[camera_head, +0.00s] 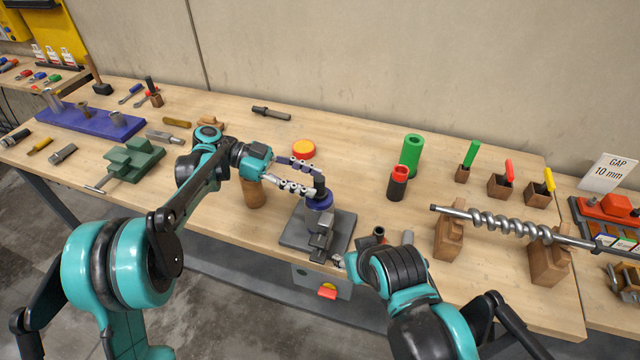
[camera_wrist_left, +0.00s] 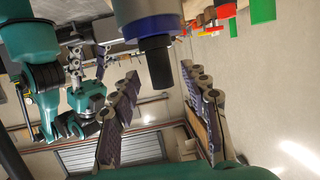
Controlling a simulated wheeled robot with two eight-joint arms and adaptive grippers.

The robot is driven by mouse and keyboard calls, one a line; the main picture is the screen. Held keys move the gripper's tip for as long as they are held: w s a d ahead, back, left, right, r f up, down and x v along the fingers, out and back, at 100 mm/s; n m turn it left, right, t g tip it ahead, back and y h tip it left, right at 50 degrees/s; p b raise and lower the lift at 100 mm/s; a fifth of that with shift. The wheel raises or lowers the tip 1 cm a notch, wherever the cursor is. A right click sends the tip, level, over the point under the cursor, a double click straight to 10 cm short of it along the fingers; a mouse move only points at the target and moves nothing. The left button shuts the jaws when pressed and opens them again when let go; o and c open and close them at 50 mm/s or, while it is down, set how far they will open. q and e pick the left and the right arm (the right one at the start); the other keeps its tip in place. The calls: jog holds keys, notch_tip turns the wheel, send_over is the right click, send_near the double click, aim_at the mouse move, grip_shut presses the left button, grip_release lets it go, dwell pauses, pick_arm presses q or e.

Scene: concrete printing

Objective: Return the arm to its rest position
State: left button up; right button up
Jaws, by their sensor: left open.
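My left gripper (camera_head: 312,185) is open, its two jointed fingers spread, over the middle of the bench. Its fingertips are close to the dark top of a blue-collared part (camera_head: 319,201) that stands on a grey plate fixture (camera_head: 297,237). In the left wrist view the blue-collared part (camera_wrist_left: 153,27) has its black stub between the open fingertips (camera_wrist_left: 158,72); I cannot tell whether they touch. My right arm comes in from the lower right. Its gripper (camera_head: 340,261) is mostly hidden beside the fixture, and its jaw state is unclear.
A brown cylinder (camera_head: 254,192) stands under my left wrist. An orange-topped disc (camera_head: 303,149) lies behind the fingers. A green vise (camera_head: 134,159) is at left. Green (camera_head: 412,155) and black-red (camera_head: 398,184) cylinders and a metal screw (camera_head: 508,226) on wooden blocks are at right.

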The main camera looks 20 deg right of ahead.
pick_arm(q)
jog(key=v, duration=0.8)
jog(key=s+a+f+n+t+y, duration=0.5)
jog(key=s+a+n+t+y, duration=0.1)
jog(key=s+a+n, duration=0.5)
jog(key=s+a+f+n+t+y, duration=0.5)
jog(key=s+a+n+t+y, duration=0.2)
jog(key=s+a+n, duration=0.3)
jog(key=shift+s+a+n+t, duration=0.4)
jog(key=shift+a+n, duration=0.8)
